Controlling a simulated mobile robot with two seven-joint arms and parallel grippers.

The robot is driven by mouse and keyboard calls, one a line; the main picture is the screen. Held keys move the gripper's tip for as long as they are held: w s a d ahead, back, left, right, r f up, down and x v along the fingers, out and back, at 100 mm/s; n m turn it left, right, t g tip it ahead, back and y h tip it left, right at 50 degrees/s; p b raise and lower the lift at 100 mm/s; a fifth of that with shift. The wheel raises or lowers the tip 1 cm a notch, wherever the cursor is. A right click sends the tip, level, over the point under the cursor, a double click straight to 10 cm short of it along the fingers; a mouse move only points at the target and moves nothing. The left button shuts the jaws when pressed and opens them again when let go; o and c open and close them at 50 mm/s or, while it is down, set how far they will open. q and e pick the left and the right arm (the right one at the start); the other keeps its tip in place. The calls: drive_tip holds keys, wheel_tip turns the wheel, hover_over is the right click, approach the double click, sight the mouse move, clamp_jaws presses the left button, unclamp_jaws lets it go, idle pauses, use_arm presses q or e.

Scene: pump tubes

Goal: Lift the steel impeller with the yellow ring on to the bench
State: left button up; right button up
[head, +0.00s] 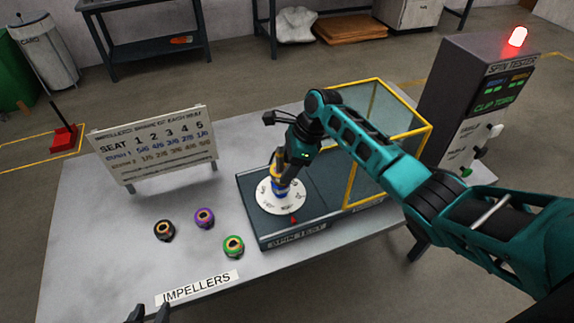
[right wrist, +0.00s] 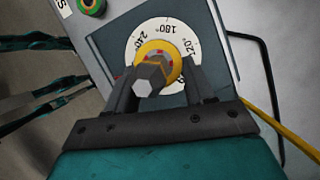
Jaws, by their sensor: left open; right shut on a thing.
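The steel impeller with the yellow ring (right wrist: 152,75) is between the fingers of my right gripper (right wrist: 164,78). Its grey hexagonal end faces the wrist camera. In the head view my right gripper (head: 280,173) points down over the white degree dial (head: 268,206) of the spin test stand. The grey bench (head: 110,260) has bare room left of the stand. My left gripper (head: 148,314) is open and empty at the bench's front edge, partly cut off by the frame.
A seat sign (head: 155,150) stands at the back left. A yellow-framed clear guard (head: 378,82) and a spin tester cabinet (head: 470,100) with a red lamp are at the right.

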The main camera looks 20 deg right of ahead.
drive_tip(key=shift+r, duration=6.85)
